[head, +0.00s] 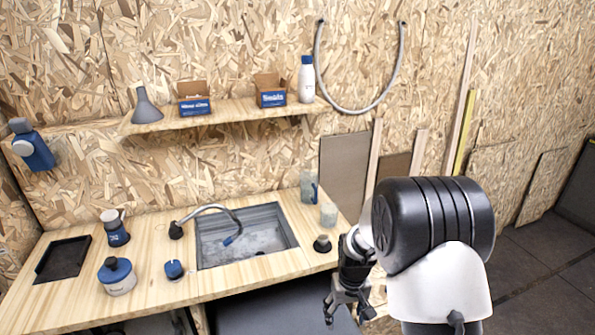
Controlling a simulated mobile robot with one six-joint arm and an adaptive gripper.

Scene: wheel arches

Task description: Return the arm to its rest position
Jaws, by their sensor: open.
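My arm stands at the right of the head view, with its dark rounded link in front of the floor and wall. My gripper (331,312) hangs at the lower middle, pointing down, open and empty. It is in front of the wooden counter's right end, beside the dark surface below the counter. No object is between its fingers.
The wooden counter (215,285) holds a sink (262,238) with a curved tap, a black tray (62,259), blue-and-white containers and two clear cups. A shelf (225,117) above carries boxes, a funnel and a bottle. Boards lean on the wall; floor is clear at right.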

